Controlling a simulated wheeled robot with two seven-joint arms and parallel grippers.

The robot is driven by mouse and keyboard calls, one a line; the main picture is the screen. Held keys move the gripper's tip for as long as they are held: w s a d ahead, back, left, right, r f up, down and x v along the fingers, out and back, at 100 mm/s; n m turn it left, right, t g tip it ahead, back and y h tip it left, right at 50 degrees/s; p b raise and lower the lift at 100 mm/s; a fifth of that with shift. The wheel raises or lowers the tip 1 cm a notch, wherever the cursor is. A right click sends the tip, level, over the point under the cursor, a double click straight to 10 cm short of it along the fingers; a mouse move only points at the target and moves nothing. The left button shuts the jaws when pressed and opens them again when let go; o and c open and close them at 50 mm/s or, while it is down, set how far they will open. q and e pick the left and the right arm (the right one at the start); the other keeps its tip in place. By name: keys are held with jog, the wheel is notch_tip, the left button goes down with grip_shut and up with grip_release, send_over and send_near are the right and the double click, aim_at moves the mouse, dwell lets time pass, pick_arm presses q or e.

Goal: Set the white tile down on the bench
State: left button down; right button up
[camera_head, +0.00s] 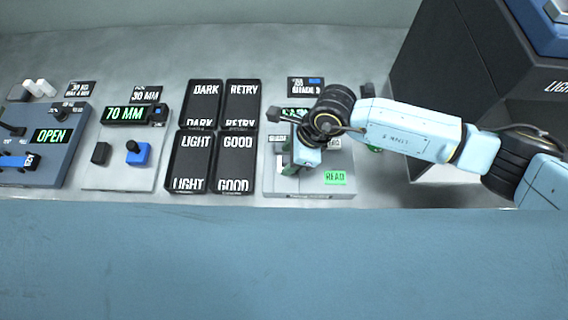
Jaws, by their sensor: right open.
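My right gripper (293,164) is over the grey device with a green READ label (335,178), right of centre. Its arm comes in from the right. The jaws are open, though the wrist covers much of them and the spot below. I cannot make out a white tile for certain; it may be hidden by the gripper or blend with the pale device. The grey bench top (200,55) runs across the view. My left gripper is not in view.
Four black bins labelled DARK (203,103), RETRY (243,103), LIGHT (194,160) and GOOD (236,160) stand left of the device. Further left are a 70 MM unit (128,170) and a blue OPEN panel (52,158). A dark cabinet (440,60) stands right. Bench behind the bins is clear.

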jog(key=shift+f, duration=0.1)
jog(key=shift+c, duration=0.5)
grip_shut()
